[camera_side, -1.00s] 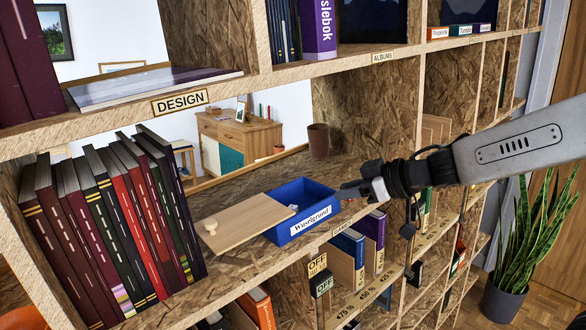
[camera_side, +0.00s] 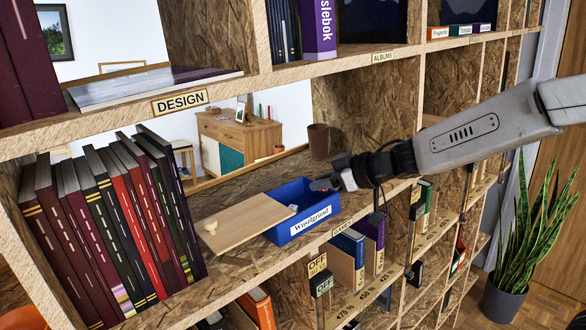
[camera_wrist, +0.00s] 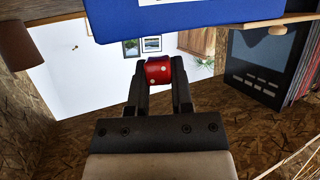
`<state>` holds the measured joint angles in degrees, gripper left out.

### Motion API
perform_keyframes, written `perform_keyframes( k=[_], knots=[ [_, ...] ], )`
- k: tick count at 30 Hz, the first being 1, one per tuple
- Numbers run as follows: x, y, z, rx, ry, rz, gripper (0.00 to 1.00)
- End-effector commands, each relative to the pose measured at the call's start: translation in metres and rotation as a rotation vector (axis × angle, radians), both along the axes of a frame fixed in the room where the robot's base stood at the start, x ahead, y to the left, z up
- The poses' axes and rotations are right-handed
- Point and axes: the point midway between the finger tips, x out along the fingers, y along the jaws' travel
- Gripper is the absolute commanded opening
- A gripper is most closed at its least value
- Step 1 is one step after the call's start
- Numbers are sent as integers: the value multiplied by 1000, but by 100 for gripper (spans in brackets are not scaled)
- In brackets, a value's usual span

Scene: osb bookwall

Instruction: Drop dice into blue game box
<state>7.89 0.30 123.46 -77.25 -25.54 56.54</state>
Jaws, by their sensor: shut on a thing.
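The blue game box (camera_side: 300,226) stands open on the middle shelf, with a white label on its front. Its blue wall also fills the top of the wrist view (camera_wrist: 195,27). A wooden lid (camera_side: 245,222) with a round knob lies against the box's left side, partly over it. Something small and white lies inside the box. My gripper (camera_side: 322,184) is at the right part of the box opening, just above the rim. In the wrist view it is shut on a red die (camera_wrist: 158,71) with white pips, held between the fingertips.
A row of upright books (camera_side: 120,220) stands at the left of the shelf. A brown cup (camera_side: 319,140) stands behind the box at the back edge. A shelf board (camera_side: 290,75) runs above.

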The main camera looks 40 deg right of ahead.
Motion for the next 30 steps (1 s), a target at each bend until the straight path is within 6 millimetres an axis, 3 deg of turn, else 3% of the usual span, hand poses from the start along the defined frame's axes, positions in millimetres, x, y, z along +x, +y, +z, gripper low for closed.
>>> perform_keyframes(
  k=[18, 30],
  knots=[
    [42, 0, -3, 0, 1, 0, 0],
    [51, 0, -4, 0, 0, 0, 0]
  ],
)
